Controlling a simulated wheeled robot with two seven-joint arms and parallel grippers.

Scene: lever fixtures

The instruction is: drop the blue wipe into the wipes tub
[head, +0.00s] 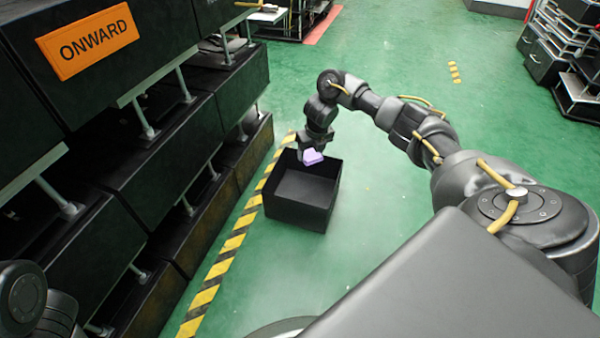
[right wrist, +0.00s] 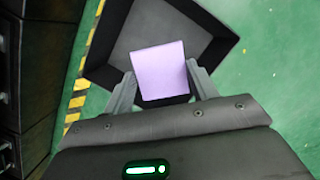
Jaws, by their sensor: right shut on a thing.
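A small pale lilac block or folded cloth (head: 312,157), the only wipe-like thing in view, is between the fingers of my right gripper (head: 309,152). It looks lilac rather than plain blue. In the right wrist view the lilac wipe (right wrist: 160,72) sits between the two fingers of the right gripper (right wrist: 163,82), which are shut on it. A black open-topped box (head: 302,212), the likely tub, stands on the floor below. The wipe is over the box's far part, and the box (right wrist: 215,35) shows behind it in the right wrist view. My left gripper is not in view.
Black shelving with drawers (head: 150,150) and an orange ONWARD sign (head: 88,41) fills the left side. A yellow-black floor stripe (head: 231,243) runs along it, left of the box. Green floor (head: 385,220) is clear to the right. Racks stand far back.

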